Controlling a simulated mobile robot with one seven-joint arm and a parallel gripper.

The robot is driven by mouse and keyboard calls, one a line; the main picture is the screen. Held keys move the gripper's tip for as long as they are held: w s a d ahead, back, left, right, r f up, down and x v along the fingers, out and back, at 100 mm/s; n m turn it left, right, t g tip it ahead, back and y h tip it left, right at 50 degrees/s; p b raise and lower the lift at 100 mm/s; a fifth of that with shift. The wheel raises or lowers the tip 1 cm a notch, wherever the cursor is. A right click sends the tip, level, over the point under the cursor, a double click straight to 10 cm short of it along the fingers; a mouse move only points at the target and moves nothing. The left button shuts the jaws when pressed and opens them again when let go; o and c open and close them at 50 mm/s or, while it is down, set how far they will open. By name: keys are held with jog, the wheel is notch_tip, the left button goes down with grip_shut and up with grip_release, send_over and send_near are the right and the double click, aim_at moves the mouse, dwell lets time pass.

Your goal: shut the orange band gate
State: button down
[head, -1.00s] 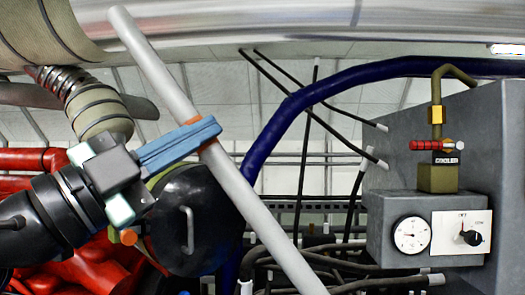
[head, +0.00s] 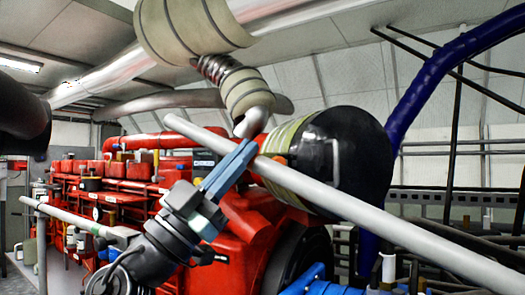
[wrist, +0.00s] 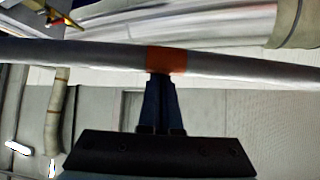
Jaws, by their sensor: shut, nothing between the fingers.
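The gate is a long light-grey pole (head: 360,212) that slants from upper left to lower right in the head view. Its orange band is mostly hidden behind my gripper there. In the wrist view the pole (wrist: 80,54) runs across the picture, and the orange band (wrist: 166,60) is near the middle. My gripper (head: 247,150) has blue fingers closed together, with nothing between them. The fingertips also show in the wrist view (wrist: 161,80), right at the lower edge of the band. I cannot tell whether they touch it.
A black drum (head: 345,160) stands just behind the pole. A red engine (head: 135,185) fills the left and middle. Another grey rail with a green band (head: 75,220) is at the lower left. A dark blue pipe (head: 425,80) curves down at the right. A big metal pipe runs overhead.

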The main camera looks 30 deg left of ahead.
jog(key=a+f+n+t+y+b, duration=0.2)
jog(key=f+n+y+b, duration=0.5)
jog(key=f+b, duration=0.9)
jog(key=shift+a+f+n+t+y, duration=0.35)
jog(key=shift+a+f, duration=0.5)
jog(key=shift+f, duration=1.3)
notch_tip(320, 180, up, 5)
jog(key=p, duration=0.2)
jog(key=v, duration=1.1)
jog(key=shift+s+d+r+b, duration=0.3)
jog(key=shift+d+b, duration=0.1)
jog(key=shift+d, duration=0.1)
